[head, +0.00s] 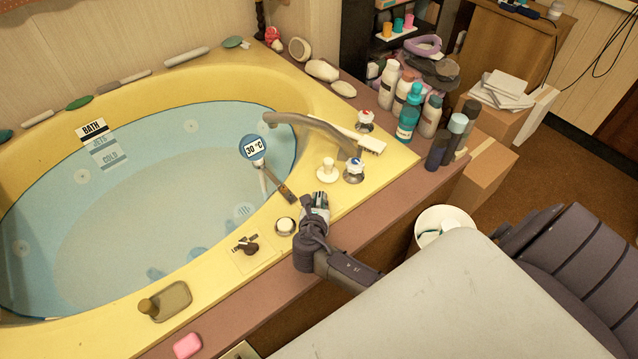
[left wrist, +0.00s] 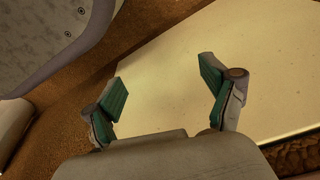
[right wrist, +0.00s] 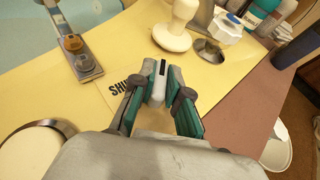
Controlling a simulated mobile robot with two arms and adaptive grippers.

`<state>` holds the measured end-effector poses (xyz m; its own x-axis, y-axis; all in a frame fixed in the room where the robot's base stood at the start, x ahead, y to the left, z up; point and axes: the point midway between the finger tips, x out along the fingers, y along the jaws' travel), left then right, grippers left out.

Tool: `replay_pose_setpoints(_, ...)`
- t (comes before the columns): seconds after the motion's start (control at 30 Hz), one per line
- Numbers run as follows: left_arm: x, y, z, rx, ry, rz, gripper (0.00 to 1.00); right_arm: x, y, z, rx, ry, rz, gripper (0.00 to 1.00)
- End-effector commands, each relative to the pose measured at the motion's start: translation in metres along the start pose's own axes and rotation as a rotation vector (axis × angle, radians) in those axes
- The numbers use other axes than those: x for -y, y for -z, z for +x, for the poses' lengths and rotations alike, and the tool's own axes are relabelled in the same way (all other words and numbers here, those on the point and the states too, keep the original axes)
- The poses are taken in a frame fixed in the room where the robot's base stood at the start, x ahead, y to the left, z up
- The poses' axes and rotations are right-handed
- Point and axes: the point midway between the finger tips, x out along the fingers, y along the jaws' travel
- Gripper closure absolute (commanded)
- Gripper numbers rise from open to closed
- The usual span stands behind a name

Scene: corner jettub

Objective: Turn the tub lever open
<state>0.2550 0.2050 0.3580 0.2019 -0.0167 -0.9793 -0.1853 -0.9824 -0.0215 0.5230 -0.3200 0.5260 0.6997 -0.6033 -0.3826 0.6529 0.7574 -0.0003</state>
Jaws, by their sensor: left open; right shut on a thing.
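The tub lever (right wrist: 158,80), a pale grey handle with a dark slot, stands on the yellow tub rim (head: 393,163). In the right wrist view, black printed letters, partly hidden and starting "SHU", lie left of it. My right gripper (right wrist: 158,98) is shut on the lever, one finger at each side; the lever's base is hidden. In the head view my right gripper (head: 317,205) is at the rim's near right part. My left gripper (left wrist: 163,88) is open and empty in the left wrist view, above a pale flat surface. It is not in the head view.
A white knob (head: 327,171), a blue-topped tap (head: 354,169) and the curved spout (head: 315,125) stand just beyond my right gripper. A round button (head: 285,226) is left of it. Bottles (head: 409,118) crowd the back right ledge. A white bin (head: 440,222) stands beside the tub.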

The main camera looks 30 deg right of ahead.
Motion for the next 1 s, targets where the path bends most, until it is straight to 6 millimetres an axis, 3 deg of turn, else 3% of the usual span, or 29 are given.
replay_pose_setpoints(0.47, 0.0001, -0.0012, 0.0016, 0.001, 0.000, 0.001, 0.16, 0.0007, -0.0019, 0.0016, 0.003, 0.012, 0.006, 1.00)
replay_pose_setpoints(0.5, 0.0001, -0.0012, 0.0015, 0.001, 0.000, 0.000, 0.16, 0.0007, -0.0019, 0.0016, 0.003, 0.012, 0.006, 0.79)
replay_pose_setpoints(0.6, 0.0002, -0.0013, 0.0015, 0.001, 0.000, 0.000, 0.16, 0.0005, -0.0016, 0.0013, 0.003, 0.012, 0.006, 0.62)
replay_pose_setpoints(1.0, -0.0012, -0.0003, 0.0015, -0.001, -0.002, 0.000, 0.16, -0.0004, -0.0002, -0.0057, 0.001, 0.009, 0.005, 0.60)
